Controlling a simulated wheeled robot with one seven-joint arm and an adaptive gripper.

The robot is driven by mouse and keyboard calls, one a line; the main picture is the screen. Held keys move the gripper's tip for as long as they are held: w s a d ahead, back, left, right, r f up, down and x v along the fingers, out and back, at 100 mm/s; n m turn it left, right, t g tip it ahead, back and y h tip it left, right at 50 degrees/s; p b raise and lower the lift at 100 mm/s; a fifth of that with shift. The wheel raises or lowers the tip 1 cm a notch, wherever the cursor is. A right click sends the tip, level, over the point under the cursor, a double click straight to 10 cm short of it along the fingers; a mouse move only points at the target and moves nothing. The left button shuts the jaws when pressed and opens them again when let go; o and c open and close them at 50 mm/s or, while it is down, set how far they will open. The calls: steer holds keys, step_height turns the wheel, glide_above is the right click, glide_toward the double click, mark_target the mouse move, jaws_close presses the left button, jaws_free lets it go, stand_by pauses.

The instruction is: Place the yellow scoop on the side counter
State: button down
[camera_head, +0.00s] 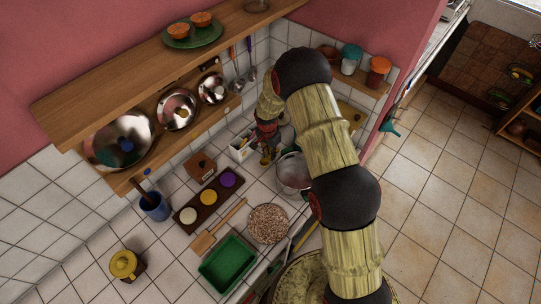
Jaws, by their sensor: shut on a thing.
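My gripper (267,152) points down over the back of the tiled counter, between a white caddy and a metal pot. It is shut on a small yellow thing (265,161), which looks like the yellow scoop. Most of it is hidden by the fingers, and I cannot tell whether it touches the counter. A yellowish board or surface (351,116) shows right of my arm, below the small corner shelf; I cannot tell whether this is the side counter.
The white caddy (242,149) and metal pot (293,173) stand close to my gripper. A speckled round board (268,224), green tray (228,264), bowl rack (209,198), blue crock (154,206) and yellow lidded pot (123,264) crowd the counter. A wooden shelf (150,65) overhangs the back.

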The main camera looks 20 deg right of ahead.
steer(key=shift+f, duration=0.65)
steer(key=shift+f, duration=0.1)
steer(key=c, duration=2.3)
jaws_free()
steer(key=shift+f, duration=0.15)
steer(key=o, duration=0.5)
steer(key=shift+c, duration=0.2)
steer(key=shift+r, duration=0.2)
